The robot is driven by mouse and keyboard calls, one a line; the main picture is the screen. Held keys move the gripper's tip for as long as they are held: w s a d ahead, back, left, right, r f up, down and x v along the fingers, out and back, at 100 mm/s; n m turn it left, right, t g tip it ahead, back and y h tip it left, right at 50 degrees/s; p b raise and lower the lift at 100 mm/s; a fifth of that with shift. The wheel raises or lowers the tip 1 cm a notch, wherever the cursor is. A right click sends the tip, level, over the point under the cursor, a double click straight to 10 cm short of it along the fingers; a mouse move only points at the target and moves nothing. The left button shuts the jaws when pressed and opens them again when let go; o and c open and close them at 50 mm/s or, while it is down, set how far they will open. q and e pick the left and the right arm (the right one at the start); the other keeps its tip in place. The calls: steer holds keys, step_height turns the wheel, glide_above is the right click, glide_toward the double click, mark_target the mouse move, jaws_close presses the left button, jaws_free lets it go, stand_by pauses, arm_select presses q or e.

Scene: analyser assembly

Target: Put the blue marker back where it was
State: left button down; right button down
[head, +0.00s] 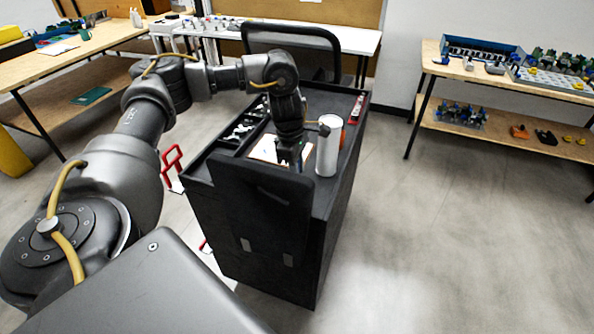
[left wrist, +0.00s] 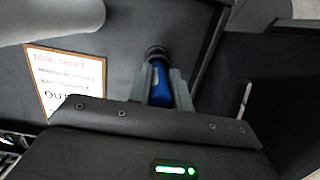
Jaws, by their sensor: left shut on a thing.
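My left gripper (head: 290,160) points down over the top of a dark cart (head: 318,205). In the left wrist view, its fingers (left wrist: 164,88) are shut on the blue marker (left wrist: 160,86), one on each side. A dark round part (left wrist: 156,52) lies at the marker's far end; I cannot tell whether it belongs to the marker or to a holder. The marker is not visible in the head view. I cannot tell whether it touches the cart top. My right gripper is not in view.
A white cylinder (head: 327,152) stands close right of my left gripper. A framed tool sheet (left wrist: 72,72) lies beside the gripper on the cart. A black tray (head: 240,130) with tools is along the cart's left side. A chair (head: 290,42) stands behind the cart.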

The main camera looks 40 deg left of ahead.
arm_select(q)
steer(key=shift+w+f, duration=0.1)
steer(key=shift+f, duration=0.5)
steer(key=c, duration=1.3)
jaws_free()
steer(key=shift+f, duration=0.1)
steer(key=r, duration=0.4)
steer(key=a+r+p, duration=0.1)
steer(key=r, duration=0.7)
steer(key=shift+s+a+r+p, duration=0.1)
steer(key=shift+s+a+p, duration=0.25)
steer(key=shift+a+p, duration=0.05)
